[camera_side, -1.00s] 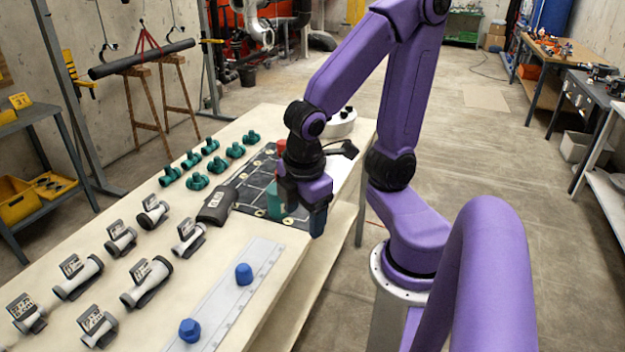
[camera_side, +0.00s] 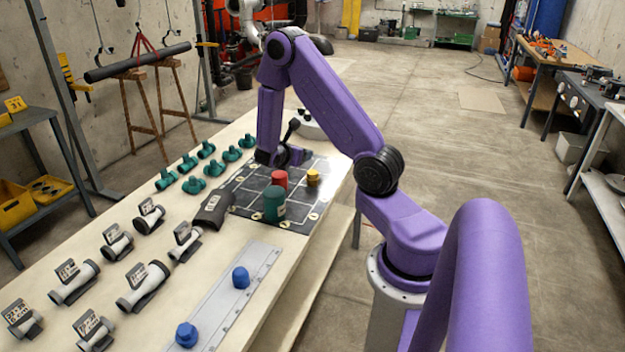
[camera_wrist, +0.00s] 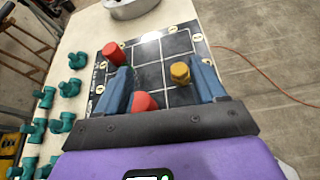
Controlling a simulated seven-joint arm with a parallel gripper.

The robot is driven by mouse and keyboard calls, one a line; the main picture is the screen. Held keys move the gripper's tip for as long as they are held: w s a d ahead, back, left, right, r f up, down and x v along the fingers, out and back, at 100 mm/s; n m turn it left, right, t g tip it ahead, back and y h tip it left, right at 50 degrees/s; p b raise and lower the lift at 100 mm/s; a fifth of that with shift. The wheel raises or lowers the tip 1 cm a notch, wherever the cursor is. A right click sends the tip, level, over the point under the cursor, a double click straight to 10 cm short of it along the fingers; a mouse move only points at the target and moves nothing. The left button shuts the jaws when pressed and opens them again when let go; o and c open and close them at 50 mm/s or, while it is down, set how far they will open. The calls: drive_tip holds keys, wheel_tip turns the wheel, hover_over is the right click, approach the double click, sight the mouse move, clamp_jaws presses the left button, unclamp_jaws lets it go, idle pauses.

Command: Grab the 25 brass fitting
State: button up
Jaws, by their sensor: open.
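The brass fitting (camera_side: 313,177) is a small yellow-gold cylinder standing upright on the right part of the dark gridded mat (camera_side: 240,197). No number is readable on it. In the wrist view the brass fitting (camera_wrist: 180,73) shows close to the right finger, on its inner side. My gripper (camera_wrist: 163,76) is open with its fingers spread above the mat, holding nothing. In the side view my gripper (camera_side: 284,157) is at the back of the mat, to the left of and behind the brass fitting, its fingers hard to make out.
A red fitting (camera_side: 280,179) and a dark green one (camera_side: 274,203) stand near the brass one. The wrist view shows a red piece (camera_wrist: 114,54) by the left finger and another (camera_wrist: 143,101) between the fingers. Green tees (camera_side: 195,186) and a dark handheld tool (camera_side: 211,210) lie left.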

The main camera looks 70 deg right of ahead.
sight(312, 173)
drive_tip(key=shift+s+d+f+n, duration=0.3)
drive_tip(key=shift+d+f, duration=0.6)
drive_tip(key=shift+f, duration=0.95)
drive_tip(key=shift+s+d+f+n, duration=0.3)
drive_tip(key=shift+d+f, duration=0.6)
drive_tip(key=shift+f, duration=0.9)
drive_tip(key=shift+s+d+f+n, duration=0.15)
drive_tip(key=shift+d+f+n, duration=0.25)
drive_tip(key=shift+d+f, duration=1)
drive_tip(key=shift+a+f+x, duration=0.1)
drive_tip(key=shift+f+x, duration=0.15)
drive_tip(key=shift+x, duration=0.85)
drive_tip(key=shift+a+f+x, duration=0.1)
drive_tip(key=shift+f+x, duration=0.15)
drive_tip(key=shift+x, duration=0.85)
drive_tip(key=c, duration=1.1)
